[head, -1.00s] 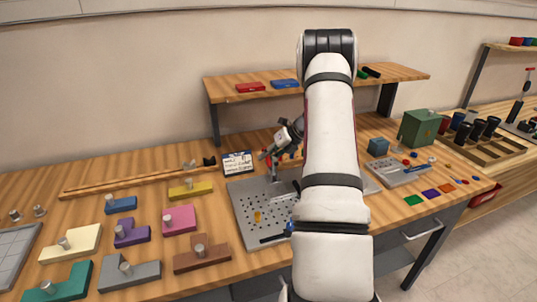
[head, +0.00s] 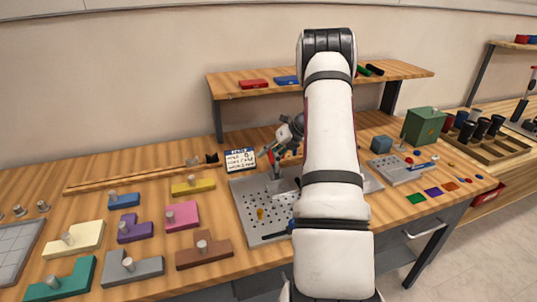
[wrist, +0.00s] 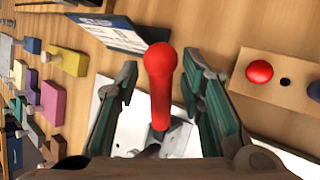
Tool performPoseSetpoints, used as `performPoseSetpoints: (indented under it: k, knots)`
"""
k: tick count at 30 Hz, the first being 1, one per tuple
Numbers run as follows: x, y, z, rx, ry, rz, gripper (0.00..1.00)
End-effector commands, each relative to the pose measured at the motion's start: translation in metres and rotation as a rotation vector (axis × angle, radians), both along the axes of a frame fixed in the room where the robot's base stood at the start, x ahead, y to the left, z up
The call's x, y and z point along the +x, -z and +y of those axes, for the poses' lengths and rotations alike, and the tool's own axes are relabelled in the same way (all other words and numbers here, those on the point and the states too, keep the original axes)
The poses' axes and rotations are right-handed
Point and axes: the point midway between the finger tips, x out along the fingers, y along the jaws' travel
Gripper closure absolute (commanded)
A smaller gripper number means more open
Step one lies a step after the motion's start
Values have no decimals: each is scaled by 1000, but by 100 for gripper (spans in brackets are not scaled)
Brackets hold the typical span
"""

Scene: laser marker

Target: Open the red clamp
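The red clamp's handle (wrist: 162,85) stands between the two fingers of my gripper (wrist: 160,62) in the wrist view. The fingers are open, with a visible gap on both sides of the handle. The clamp's metal base (wrist: 172,135) shows below the handle, partly hidden by my gripper. In the head view my gripper (head: 274,150) is above the back of the grey perforated plate (head: 250,212). The red handle there is small and mostly hidden.
A small white sign (head: 240,160) stands close to the left of my gripper. A wooden block with a red knob (wrist: 260,72) is to the right in the wrist view. A shelf (head: 230,92) runs behind. Coloured blocks with knobs cover the table's left side.

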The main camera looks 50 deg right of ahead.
Motion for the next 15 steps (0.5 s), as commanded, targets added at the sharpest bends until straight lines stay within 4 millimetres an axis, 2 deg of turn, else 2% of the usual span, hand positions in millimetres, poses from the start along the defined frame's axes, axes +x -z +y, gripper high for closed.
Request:
performPoseSetpoints:
  k: [7,15]
  knots:
    - [-12,-15,-7,-4,4,-1,64]
    - [-45,-56,-23,-4,3,-1,64]
